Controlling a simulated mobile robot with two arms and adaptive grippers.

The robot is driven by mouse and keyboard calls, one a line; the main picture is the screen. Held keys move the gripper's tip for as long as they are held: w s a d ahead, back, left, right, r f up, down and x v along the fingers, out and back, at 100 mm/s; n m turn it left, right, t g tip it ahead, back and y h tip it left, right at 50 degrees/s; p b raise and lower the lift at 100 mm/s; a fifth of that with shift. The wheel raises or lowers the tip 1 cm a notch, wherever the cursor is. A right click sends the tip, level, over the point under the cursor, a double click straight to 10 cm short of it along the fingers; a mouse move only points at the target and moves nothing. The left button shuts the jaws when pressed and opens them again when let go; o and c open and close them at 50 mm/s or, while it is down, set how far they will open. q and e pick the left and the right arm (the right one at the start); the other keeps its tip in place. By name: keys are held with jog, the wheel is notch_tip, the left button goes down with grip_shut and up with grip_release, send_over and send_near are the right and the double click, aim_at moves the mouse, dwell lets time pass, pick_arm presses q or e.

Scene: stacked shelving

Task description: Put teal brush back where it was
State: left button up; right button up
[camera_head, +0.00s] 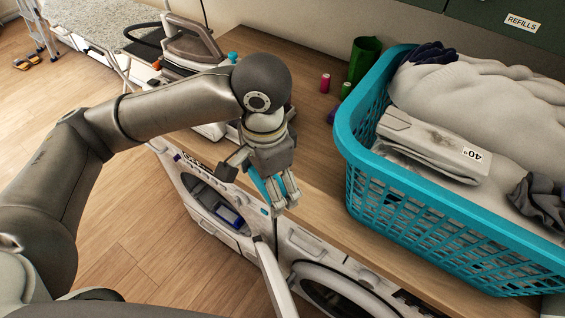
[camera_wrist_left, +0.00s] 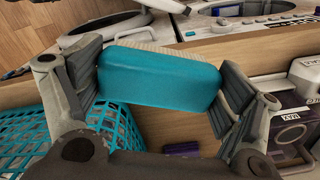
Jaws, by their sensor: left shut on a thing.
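The teal brush (camera_wrist_left: 158,80) is a teal block with a pale bristled side, held across between the two finger pads of my left gripper (camera_wrist_left: 160,88) in the left wrist view. In the head view my left gripper (camera_head: 278,190) is over the wooden counter (camera_head: 318,185) near its front edge, left of the teal basket. The brush shows there only as a small teal patch at the fingers. My right gripper is in neither view.
A teal laundry basket (camera_head: 410,205) with grey cloths fills the counter's right. A green cup (camera_head: 364,60), a red spool (camera_head: 325,82) and an iron (camera_head: 190,42) stand behind. Below are washing machines, one with an open door (camera_head: 272,278). The counter between the gripper and basket is clear.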

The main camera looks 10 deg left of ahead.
pick_arm(q)
jog(key=w+f, duration=0.3)
jog(key=w, duration=0.1)
jog(key=w+f+p, duration=0.1)
jog(key=w+f, duration=0.1)
jog(key=w, duration=0.2)
jog(key=w+f+p, duration=0.1)
jog(key=w+f, duration=0.2)
jog(key=w, duration=0.1)
jog(key=shift+w+a+f, duration=0.25)
jog(key=shift+w+f, duration=0.1)
jog(key=shift+w+f+p, duration=0.3)
jog(key=shift+f, duration=0.15)
notch_tip(320, 180, down, 2)
jog(key=shift+f+p, duration=0.1)
jog(key=shift+p, duration=0.55)
jog(key=shift+f, duration=0.5)
jog(key=o, duration=0.7)
jog(key=shift+r, duration=0.1)
